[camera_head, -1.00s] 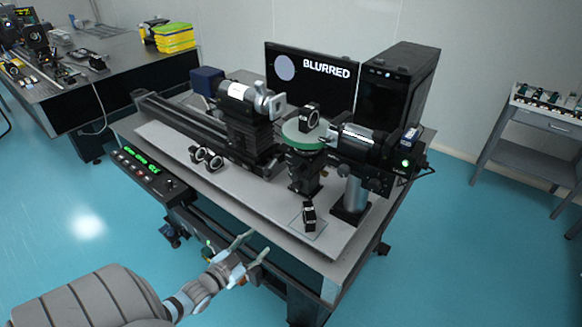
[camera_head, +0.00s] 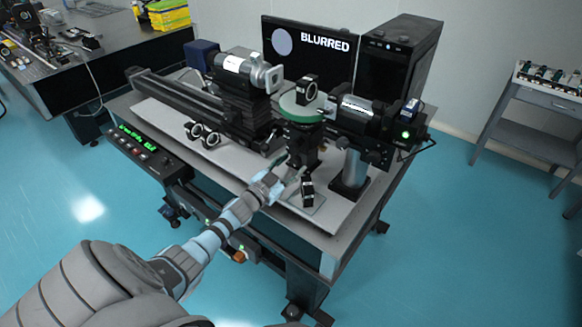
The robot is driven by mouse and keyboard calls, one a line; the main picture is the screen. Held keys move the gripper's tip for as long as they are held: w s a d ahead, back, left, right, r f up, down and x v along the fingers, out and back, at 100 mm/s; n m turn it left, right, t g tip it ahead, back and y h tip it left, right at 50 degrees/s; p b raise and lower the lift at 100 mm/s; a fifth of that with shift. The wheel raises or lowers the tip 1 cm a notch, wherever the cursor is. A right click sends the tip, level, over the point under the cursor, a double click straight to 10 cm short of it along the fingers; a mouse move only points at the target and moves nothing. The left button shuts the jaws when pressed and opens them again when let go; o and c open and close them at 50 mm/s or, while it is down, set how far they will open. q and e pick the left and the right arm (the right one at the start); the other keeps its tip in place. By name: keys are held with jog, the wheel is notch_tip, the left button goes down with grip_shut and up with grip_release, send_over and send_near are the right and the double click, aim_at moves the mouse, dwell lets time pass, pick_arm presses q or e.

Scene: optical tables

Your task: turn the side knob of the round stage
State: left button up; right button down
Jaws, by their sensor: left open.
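The round stage (camera_head: 301,112) has a green disc top on a dark post, near the middle of the optical table, with a black-framed optic (camera_head: 306,90) standing on it. I cannot make out its side knob at this size. My left gripper (camera_head: 291,168) reaches in from the lower left. It is open, with its fingers toward the stage's dark post, below the green disc and just left of a small black mount (camera_head: 307,191) on a glass plate. I cannot tell whether a fingertip touches the post. My right gripper is not in view.
A motor-like unit (camera_head: 238,70) on a rail stands left of the stage, and a cylindrical unit (camera_head: 357,110) stands right. Two ring mounts (camera_head: 203,134) lie on the table. Behind are a monitor (camera_head: 310,50) reading "BLURRED" and a black computer case (camera_head: 398,62).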

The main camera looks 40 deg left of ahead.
pick_arm(q)
jog(key=shift+s, duration=0.1)
jog(key=shift+c, duration=0.3)
grip_shut()
jog(key=shift+r+n+p, duration=0.15)
jog(key=shift+n+p, duration=0.25)
jog(key=shift+n, duration=1.1)
jog(key=shift+o, duration=0.3)
grip_release()
jog(key=s, duration=1.2)
jog(key=shift+d, duration=0.1)
